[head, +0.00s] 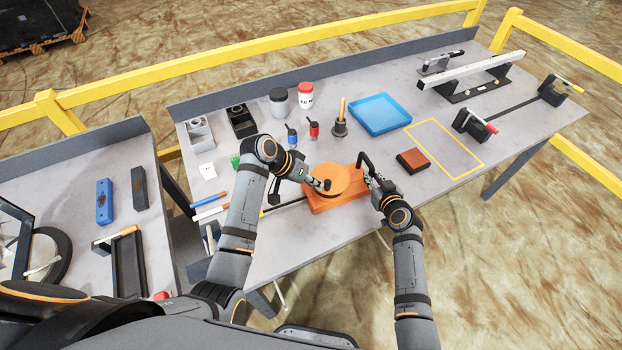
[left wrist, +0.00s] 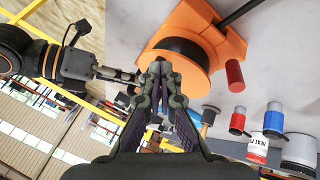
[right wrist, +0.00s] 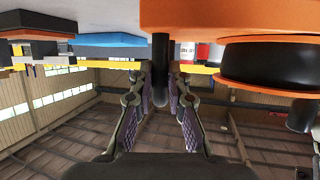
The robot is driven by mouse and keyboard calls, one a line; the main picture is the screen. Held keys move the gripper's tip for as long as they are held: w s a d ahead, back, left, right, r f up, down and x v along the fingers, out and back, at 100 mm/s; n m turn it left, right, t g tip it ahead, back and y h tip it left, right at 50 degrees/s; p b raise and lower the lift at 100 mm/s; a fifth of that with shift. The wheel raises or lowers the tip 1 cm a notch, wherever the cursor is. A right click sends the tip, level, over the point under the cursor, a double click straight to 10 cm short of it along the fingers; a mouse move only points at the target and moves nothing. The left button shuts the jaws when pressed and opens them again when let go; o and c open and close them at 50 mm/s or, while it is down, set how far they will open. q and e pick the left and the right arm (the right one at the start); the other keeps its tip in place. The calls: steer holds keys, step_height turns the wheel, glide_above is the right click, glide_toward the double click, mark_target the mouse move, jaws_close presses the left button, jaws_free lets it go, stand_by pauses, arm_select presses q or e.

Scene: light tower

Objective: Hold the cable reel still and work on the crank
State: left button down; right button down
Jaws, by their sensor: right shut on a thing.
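The cable reel is an orange disc (head: 330,177) over a black drum on an orange base (head: 352,196), at the table's front edge. Its disc and drum also show in the left wrist view (left wrist: 192,27). My left gripper (head: 325,185) has its fingers together at the disc's rim; whether they touch it I cannot tell. My right gripper (head: 362,182) is beside the reel on the right. The rest of the crank is mostly hidden in the head view.
Red and blue bottles (head: 313,128), a wooden-handled tool (head: 341,118) and a blue tray (head: 380,114) stand behind the reel. A brown-topped block (head: 412,160) is close to the right. The yellow-outlined area (head: 444,148) is clear.

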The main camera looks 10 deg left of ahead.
arm_select(q)
steer(key=shift+s+d, duration=0.35)
steer(key=shift+d, duration=0.75)
steer(key=v, duration=1.2)
